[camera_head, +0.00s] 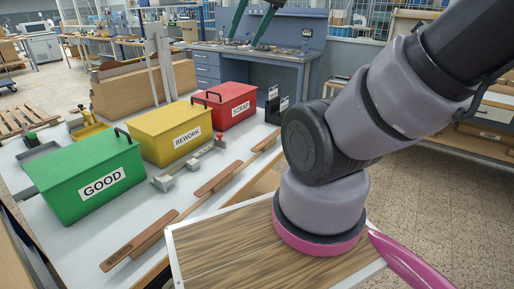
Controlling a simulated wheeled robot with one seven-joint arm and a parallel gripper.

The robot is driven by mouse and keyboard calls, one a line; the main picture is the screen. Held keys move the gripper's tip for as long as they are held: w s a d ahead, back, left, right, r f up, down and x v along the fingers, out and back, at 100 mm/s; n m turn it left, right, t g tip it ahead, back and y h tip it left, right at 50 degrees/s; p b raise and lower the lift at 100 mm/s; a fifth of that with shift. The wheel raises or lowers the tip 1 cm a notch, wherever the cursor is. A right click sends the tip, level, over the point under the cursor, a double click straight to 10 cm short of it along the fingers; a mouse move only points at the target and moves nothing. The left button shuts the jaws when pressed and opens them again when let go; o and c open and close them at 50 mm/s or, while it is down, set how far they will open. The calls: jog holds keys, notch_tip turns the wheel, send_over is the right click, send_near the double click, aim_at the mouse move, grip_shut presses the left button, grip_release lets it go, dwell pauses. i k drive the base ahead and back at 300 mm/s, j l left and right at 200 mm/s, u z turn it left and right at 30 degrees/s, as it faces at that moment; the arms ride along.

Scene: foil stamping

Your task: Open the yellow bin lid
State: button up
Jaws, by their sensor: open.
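The yellow bin (170,143), labelled REWORK, stands on the white table between the green bin and the red bin. Its yellow lid (162,118) lies flat and closed on top. A black bar handle (200,99) stands at the lid's right end. My gripper (244,42) shows at the top edge as two slanted green fingers, apart and with nothing between them. In the picture it is above and to the right of the yellow bin, over the blue workbench. It appears clear of the lid. The rest of the gripper is cut off by the frame.
The green bin (85,183), labelled GOOD, and the red bin (232,103), labelled SCRAP, are both closed with black handles. A small metal fixture with a red part (219,141) and wooden strips (218,179) lie in front. A blue workbench (262,63) stands behind.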

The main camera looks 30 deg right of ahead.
aim_at(156, 122)
jog(key=i+l, duration=0.15)
jog(key=l, duration=0.25)
jog(key=i+l, duration=0.15)
jog(key=l, duration=0.2)
jog(key=i+l, duration=0.15)
jog(key=l, duration=0.25)
